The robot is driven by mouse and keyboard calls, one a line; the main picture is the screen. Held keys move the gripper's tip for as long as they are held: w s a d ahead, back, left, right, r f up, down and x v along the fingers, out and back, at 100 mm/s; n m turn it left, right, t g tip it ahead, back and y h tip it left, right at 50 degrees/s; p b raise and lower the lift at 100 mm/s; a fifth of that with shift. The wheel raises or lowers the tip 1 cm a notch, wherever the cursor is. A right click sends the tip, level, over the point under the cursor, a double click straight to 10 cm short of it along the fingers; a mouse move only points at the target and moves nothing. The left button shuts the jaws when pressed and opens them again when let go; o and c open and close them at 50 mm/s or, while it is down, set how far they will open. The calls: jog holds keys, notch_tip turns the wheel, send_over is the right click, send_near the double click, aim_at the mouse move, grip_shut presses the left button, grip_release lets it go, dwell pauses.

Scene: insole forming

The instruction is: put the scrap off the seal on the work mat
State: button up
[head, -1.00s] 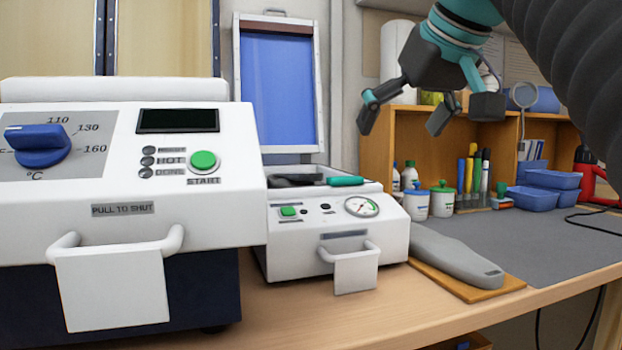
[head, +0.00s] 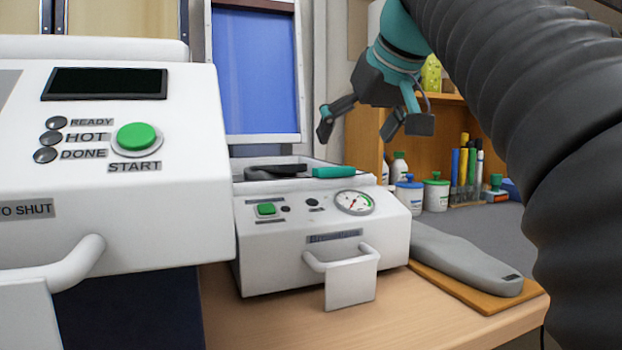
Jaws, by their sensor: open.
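A white press with a gauge (head: 325,235) stands mid-picture with its blue-faced lid (head: 255,75) raised behind it. On its open top lie a dark flat piece (head: 276,172) and a teal piece (head: 341,172), near the front rim. I cannot tell which is the scrap, or whether they touch; the seal is mostly hidden at this low angle. My gripper (head: 362,126) is open and empty, pointing down above the press's right back part, apart from both pieces. The grey work mat (head: 462,229) lies to the right, partly hidden by my arm.
A larger white heater with a green START button (head: 137,138) stands close at left. A grey insole form (head: 465,262) lies on a wooden board (head: 485,298) right of the press. Behind the mat are jars (head: 436,192), markers (head: 466,172) and a wooden shelf (head: 428,140).

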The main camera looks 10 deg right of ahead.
aim_at(334, 168)
jog(key=x, duration=0.3)
jog(key=b+x, duration=0.1)
jog(key=x, duration=0.1)
jog(key=shift+a+f, duration=0.3)
jog(key=shift+a, duration=0.15)
jog(key=shift+w+f, duration=0.25)
jog(key=shift+w, duration=0.1)
jog(key=c, duration=0.8)
jog(key=shift+r, duration=0.15)
notch_tip(334, 168, up, 4)
jog(key=shift+f+p, duration=0.1)
jog(key=shift+p, duration=0.8)
jog(key=s+d+r+p, duration=0.3)
jog(key=d+r, duration=0.4)
jog(key=d, duration=0.4)
jog(key=shift+s, duration=0.55)
